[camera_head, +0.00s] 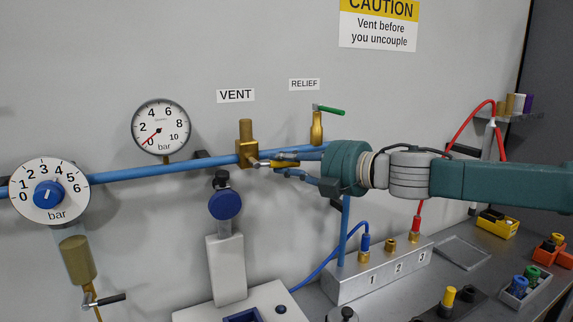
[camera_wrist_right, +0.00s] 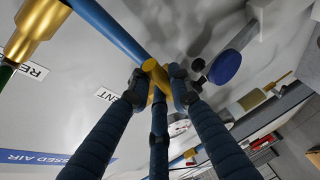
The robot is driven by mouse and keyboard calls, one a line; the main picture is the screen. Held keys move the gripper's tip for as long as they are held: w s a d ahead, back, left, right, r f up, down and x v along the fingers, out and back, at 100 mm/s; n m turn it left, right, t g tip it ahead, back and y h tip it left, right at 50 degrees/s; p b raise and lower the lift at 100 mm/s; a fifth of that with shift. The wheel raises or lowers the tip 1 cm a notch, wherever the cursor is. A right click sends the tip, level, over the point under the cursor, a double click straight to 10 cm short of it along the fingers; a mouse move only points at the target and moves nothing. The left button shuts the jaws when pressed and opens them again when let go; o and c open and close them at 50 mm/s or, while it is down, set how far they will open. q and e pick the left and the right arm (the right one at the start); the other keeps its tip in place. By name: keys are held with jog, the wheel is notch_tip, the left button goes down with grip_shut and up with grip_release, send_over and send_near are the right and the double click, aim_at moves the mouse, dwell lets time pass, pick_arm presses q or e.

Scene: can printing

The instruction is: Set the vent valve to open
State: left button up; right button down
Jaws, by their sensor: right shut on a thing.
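The brass vent valve (camera_head: 246,148) sits on the blue pipe below the VENT label (camera_head: 236,96). Its yellow handle (camera_head: 285,164) points to the right, close to the line of the pipe. My right gripper (camera_head: 272,163) comes in from the right and is shut on this handle. In the right wrist view the fingers close around a yellow-brass part (camera_wrist_right: 155,70) beside the blue pipe. The fingers hide much of the handle, so its exact angle is hard to tell. My left gripper is not in view.
The relief valve (camera_head: 316,128) with a green lever stands close above my right gripper. A pressure gauge (camera_head: 161,127) reads near zero. A regulator dial (camera_head: 48,191) is at left, a blue round knob (camera_head: 225,204) below the pipe. A numbered manifold (camera_head: 378,272) with hoses stands below my arm.

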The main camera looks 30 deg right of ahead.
jog(key=shift+r+n+p, duration=0.2)
jog(key=shift+n+p, duration=0.1)
jog(key=shift+p, duration=0.15)
jog(key=shift+r+p, duration=0.15)
jog(key=shift+p, duration=0.2)
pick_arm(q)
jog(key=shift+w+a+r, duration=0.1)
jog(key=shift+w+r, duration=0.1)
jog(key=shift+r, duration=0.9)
pick_arm(e)
jog(key=shift+n+h, duration=0.3)
jog(key=c, duration=1.6)
grip_release()
jog(key=shift+d, duration=0.1)
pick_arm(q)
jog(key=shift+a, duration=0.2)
pick_arm(e)
jog(key=shift+o, duration=0.2)
jog(key=shift+r, duration=0.1)
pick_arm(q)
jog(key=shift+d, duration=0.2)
pick_arm(e)
jog(key=v, duration=1.2)
